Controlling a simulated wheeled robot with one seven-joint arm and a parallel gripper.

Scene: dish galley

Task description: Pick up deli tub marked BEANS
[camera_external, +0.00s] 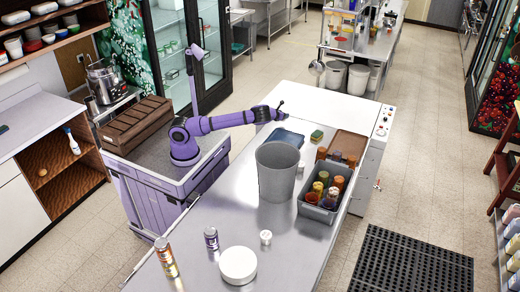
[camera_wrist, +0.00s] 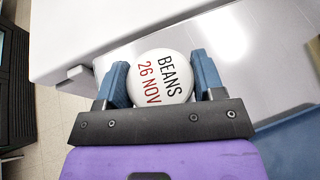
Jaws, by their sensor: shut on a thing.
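The deli tub (camera_wrist: 160,78) shows in the wrist view as a round white lid reading BEANS in black and 26 NOV in red. It sits between the two blue fingers of my gripper (camera_wrist: 161,84), which are shut on it from both sides. The tub's sides are hidden under the lid. In the external view my gripper (camera_external: 282,115) is at the end of the outstretched purple arm, over or near the white-topped machine behind the steel counter. I cannot make out the tub clearly there against the white top.
The steel counter (camera_external: 218,215) holds a tall grey bin (camera_external: 276,180), a grey crate (camera_external: 317,213) of several colored jars, a blue tray (camera_external: 286,136), a brown tray (camera_external: 349,145), a white round tub (camera_external: 238,264) and cans (camera_external: 166,257). The white machine top (camera_external: 335,112) has free room.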

